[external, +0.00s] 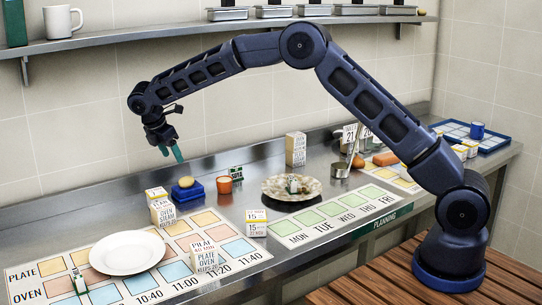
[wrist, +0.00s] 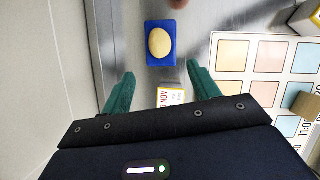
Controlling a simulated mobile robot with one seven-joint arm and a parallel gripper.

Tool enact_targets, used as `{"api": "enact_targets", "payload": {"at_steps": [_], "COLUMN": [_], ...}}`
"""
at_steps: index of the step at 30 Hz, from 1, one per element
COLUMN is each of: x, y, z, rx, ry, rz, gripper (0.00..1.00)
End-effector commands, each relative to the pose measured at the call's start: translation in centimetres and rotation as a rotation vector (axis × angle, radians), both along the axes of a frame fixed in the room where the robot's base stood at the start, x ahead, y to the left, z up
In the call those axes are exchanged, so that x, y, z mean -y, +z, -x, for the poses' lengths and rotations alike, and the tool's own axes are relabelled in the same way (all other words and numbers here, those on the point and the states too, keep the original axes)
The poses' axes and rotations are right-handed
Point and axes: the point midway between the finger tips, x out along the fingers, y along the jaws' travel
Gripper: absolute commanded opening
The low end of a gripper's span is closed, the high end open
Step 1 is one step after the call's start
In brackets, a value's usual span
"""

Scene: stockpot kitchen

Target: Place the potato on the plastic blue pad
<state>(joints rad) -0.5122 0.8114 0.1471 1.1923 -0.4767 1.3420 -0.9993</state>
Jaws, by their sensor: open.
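The potato (external: 186,182) is a small yellow-tan oval. It rests on the blue pad (external: 187,193), a small blue block on the steel counter. In the wrist view the potato (wrist: 160,42) lies on the middle of the blue pad (wrist: 153,60), with blue showing around it. My gripper (external: 171,152) is open and empty, with green fingers pointing down, above and apart from the potato. In the wrist view my gripper (wrist: 157,80) has its fingers spread wide, and the pad lies beyond the fingertips.
An orange cup (external: 224,185) stands right of the pad. A white plate (external: 127,254) lies on the printed board at the front left. A speckled plate (external: 291,187) is farther right. A shelf (external: 220,27) runs along the wall above.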

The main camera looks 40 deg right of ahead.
Motion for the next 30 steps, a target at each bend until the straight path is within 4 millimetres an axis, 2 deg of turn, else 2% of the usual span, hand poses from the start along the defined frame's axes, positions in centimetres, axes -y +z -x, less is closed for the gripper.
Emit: {"api": "enact_targets", "payload": {"at_steps": [3,9,14,20,30], "x": [-0.3,-0.4,0.8,5.5,14.8], "y": [0.8,1.1,2.6,8.0,16.6], "z": [0.1,0.1,0.4,2.1,7.7], "rx": [0.000,-0.001,0.014,0.068,0.170], "ry": [0.000,0.000,-0.027,-0.144,-0.391], "rz": [0.000,0.000,-0.011,-0.058,-0.153], "gripper": [0.61,0.61,0.61,0.61,0.61]}}
